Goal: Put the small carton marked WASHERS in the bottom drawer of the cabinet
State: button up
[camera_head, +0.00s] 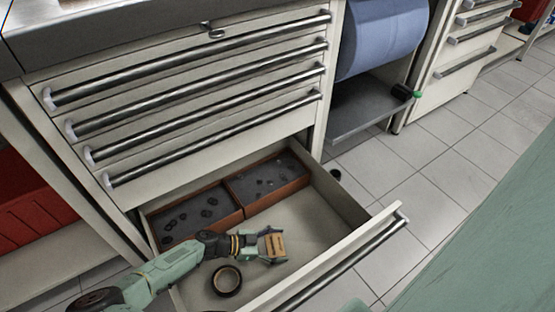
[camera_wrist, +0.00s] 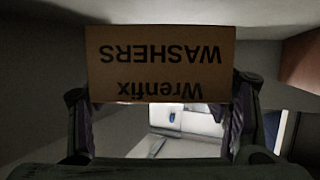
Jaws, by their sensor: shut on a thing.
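The small brown carton (camera_head: 275,245) is between the fingers of my gripper (camera_head: 270,246), which is shut on it. In the wrist view the carton (camera_wrist: 160,62) shows the words Wrenfix WASHERS upside down, with a gripper finger on each side. The bottom drawer (camera_head: 318,228) of the cabinet (camera_head: 200,160) is pulled open. In the head view my gripper and the carton are over the open drawer's bare floor area. I cannot tell whether the carton touches the drawer floor.
Two brown trays (camera_head: 243,212) with small dark rings lie at the drawer's back. A dark roll of tape (camera_head: 227,281) lies in the drawer near my gripper. The drawer's front wall with its handle (camera_head: 355,258) rises at the right. The upper drawers are shut.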

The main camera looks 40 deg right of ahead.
aim_at(278, 249)
jog(key=shift+f+b, duration=0.3)
jog(key=shift+f, duration=1.1)
jog(key=shift+f, duration=0.15)
jog(key=o, duration=1.2)
jog(key=shift+c, duration=0.2)
jog(key=shift+a+r, duration=0.1)
jog(key=shift+r, duration=0.15)
jog(key=v, duration=0.7)
jog(key=shift+w+a+f, duration=0.1)
jog(key=shift+a, duration=0.05)
